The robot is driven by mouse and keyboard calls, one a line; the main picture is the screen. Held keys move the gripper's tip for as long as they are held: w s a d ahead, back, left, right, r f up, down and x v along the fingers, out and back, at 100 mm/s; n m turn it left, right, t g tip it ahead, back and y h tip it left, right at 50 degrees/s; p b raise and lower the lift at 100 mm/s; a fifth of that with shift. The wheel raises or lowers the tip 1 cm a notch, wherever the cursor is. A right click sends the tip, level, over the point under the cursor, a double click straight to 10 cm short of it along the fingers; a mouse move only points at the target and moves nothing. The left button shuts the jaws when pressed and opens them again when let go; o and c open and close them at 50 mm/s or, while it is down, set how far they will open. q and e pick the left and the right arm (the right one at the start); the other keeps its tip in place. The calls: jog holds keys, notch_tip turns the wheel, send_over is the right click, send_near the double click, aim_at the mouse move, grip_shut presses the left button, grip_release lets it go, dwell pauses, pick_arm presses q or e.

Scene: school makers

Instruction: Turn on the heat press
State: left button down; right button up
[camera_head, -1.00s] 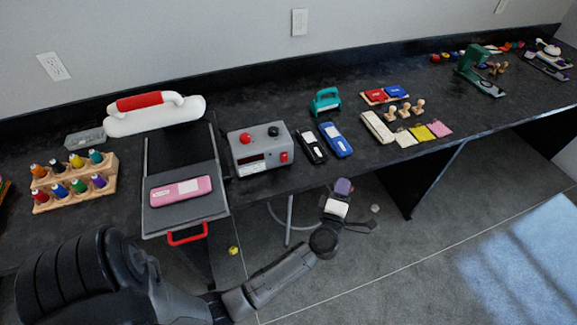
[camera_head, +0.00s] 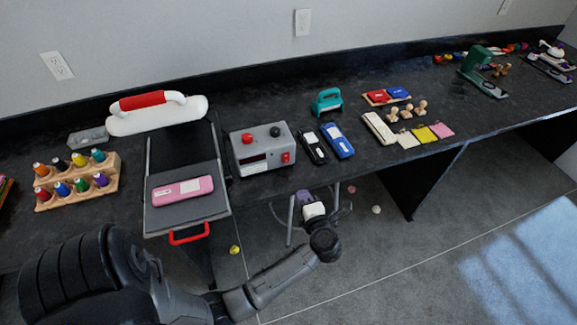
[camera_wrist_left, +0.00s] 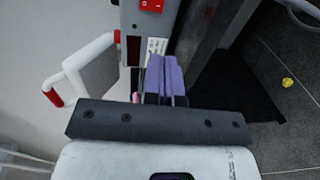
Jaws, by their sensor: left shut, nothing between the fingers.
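The heat press has a white upper part with a red handle (camera_head: 143,101), a dark bed (camera_head: 218,205) with a red front pull, and a grey control box (camera_head: 241,152). The box has a red button (camera_head: 247,138), a black knob and a small display; on its front right is a red switch (camera_head: 286,157), also in the left wrist view (camera_wrist_left: 152,5). My left gripper (camera_head: 303,196) is below the table's front edge, under the box's right side. In the left wrist view its purple fingers (camera_wrist_left: 165,74) are shut and empty, pointing toward the box, apart from the switch. My right gripper is not in view.
A pink case (camera_head: 183,192) lies on the bed. A thread rack (camera_head: 76,190) stands left of it. The space in front of the table is mostly open floor.

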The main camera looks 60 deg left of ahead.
aim_at(286, 161)
pick_arm(q)
jog(key=b+x, duration=0.2)
jog(key=x, duration=1)
jog(key=shift+a, duration=0.25)
jog(key=shift+w+a+b, duration=0.2)
jog(key=shift+a+b, duration=0.2)
jog(key=shift+a, duration=0.3)
jog(key=shift+a+f, duration=0.15)
jog(key=shift+s+d+p, duration=0.1)
jog(key=shift+d+p, duration=0.2)
jog(key=shift+d, duration=0.15)
jog(key=s+d+f+p, duration=0.1)
jog(key=s+d+p, duration=0.1)
jog(key=d, duration=1)
jog(key=shift+s+d+f, duration=0.3)
jog(key=shift+d, duration=0.1)
